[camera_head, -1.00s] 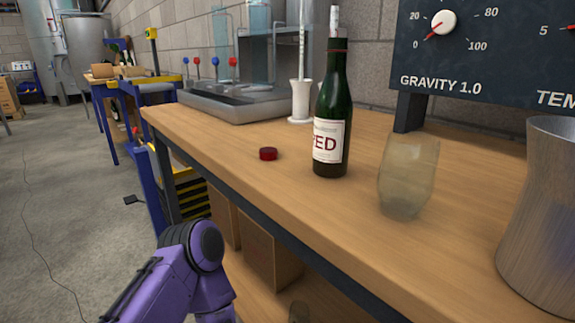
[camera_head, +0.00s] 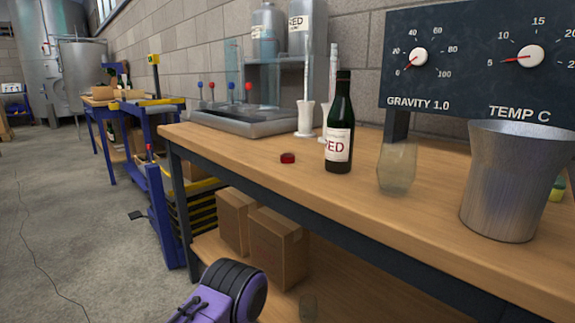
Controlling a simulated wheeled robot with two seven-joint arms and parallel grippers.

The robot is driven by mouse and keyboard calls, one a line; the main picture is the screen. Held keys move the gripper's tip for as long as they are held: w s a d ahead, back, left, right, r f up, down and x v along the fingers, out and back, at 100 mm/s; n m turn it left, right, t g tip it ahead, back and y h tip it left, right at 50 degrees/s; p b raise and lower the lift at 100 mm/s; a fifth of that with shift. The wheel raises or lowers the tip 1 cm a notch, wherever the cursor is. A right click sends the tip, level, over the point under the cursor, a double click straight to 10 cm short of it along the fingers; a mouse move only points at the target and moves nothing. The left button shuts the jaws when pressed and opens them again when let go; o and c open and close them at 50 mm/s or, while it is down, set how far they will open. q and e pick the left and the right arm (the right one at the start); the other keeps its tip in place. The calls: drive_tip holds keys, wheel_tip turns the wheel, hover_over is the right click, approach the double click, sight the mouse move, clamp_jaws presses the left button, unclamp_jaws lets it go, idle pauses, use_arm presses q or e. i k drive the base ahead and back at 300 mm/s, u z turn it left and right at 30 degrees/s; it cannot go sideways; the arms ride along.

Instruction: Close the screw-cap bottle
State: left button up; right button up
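A dark green bottle (camera_head: 339,125) with a white label stands upright on the wooden workbench (camera_head: 250,158). I cannot make out a cap on its neck. A small red cap (camera_head: 288,158) lies on the bench to the left of the bottle, apart from it. A purple link of one of my arms shows at the bottom, below the bench edge. Neither gripper shows in this view.
A cloudy glass (camera_head: 397,168) stands right of the bottle, and a large metal pot (camera_head: 513,180) farther right. A filler with a metal tray (camera_head: 235,120) and white cylinder stands (camera_head: 305,118) are behind. Cardboard boxes (camera_head: 277,247) sit on the lower shelf. The bench around the cap is clear.

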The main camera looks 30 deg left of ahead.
sight(340, 120)
drive_tip(key=k, duration=1.2)
drive_tip(key=u, duration=0.8)
drive_tip(key=i, duration=1.15)
drive_tip(key=z, duration=0.75)
